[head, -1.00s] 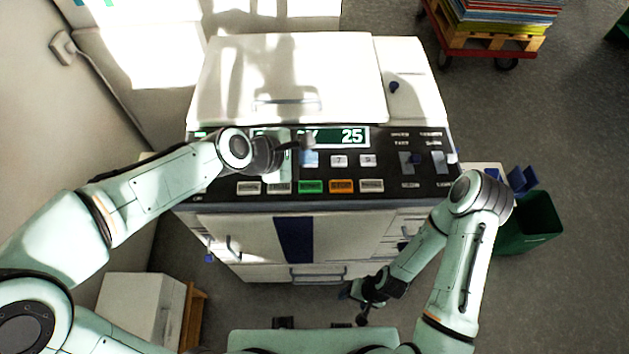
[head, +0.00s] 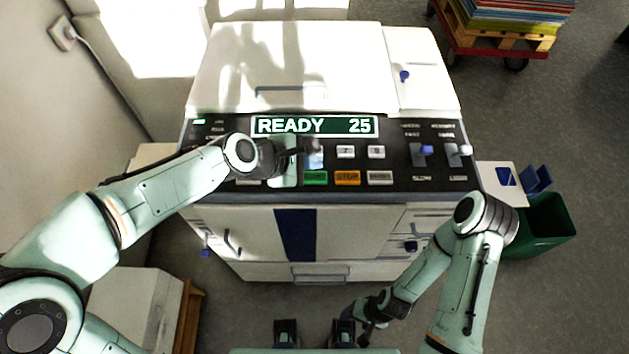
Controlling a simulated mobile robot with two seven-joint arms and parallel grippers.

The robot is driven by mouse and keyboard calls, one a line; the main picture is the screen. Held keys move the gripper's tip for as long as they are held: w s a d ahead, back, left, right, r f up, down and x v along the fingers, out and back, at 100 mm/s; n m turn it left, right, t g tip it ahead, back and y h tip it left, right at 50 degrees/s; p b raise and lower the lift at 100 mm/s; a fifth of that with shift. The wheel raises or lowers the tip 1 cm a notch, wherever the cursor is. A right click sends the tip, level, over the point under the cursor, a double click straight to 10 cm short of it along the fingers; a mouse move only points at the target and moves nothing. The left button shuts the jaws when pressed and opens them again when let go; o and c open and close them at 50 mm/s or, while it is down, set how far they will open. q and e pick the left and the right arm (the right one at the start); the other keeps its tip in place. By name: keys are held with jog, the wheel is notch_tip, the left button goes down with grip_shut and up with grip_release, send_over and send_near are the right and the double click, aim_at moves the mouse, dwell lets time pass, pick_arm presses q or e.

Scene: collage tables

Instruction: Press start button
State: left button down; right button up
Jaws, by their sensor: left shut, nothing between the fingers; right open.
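The green start button (head: 315,178) is on the black control panel (head: 400,181) of a large white copier-like machine, left of the orange stop button (head: 347,178). The display (head: 314,126) reads "READY 25". My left gripper (head: 312,147) is shut and empty. In the picture it lies above the green button, below the display; its height over the panel is hard to tell. My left forearm hides part of the panel's left side. My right gripper (head: 362,338) is open and low, in front of the machine near the floor.
Two levers with blue (head: 427,150) and white (head: 466,150) knobs stand on the panel's right. A green bin (head: 549,226) is to the right of the machine. A red cart (head: 487,38) with stacked paper stands at the back right. A white box (head: 130,300) is at the lower left.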

aim_at(323, 172)
pick_arm(q)
jog(key=shift+f+b, duration=0.55)
jog(key=shift+f, duration=0.7)
pick_arm(e)
jog(key=shift+s+f, duration=0.2)
jog(key=shift+f, duration=0.3)
jog(key=shift+s+f, duration=0.2)
jog(key=shift+f, duration=0.3)
pick_arm(q)
jog(key=shift+f, duration=0.45)
pick_arm(e)
jog(key=shift+s+f, duration=0.1)
jog(key=shift+f, duration=0.15)
pick_arm(q)
jog(key=shift+f+b, duration=0.4)
jog(key=shift+b, duration=0.1)
pick_arm(e)
jog(key=shift+s+f, duration=0.1)
jog(key=shift+f, duration=0.15)
pick_arm(q)
jog(key=shift+r, duration=0.15)
pick_arm(e)
jog(key=shift+r, duration=0.15)
pick_arm(q)
jog(key=shift+w+r+p, duration=0.1)
jog(key=shift+r+p, duration=0.6)
jog(key=shift+p, duration=0.15)
pick_arm(e)
jog(key=shift+w+r, duration=0.4)
jog(key=shift+r, duration=0.35)
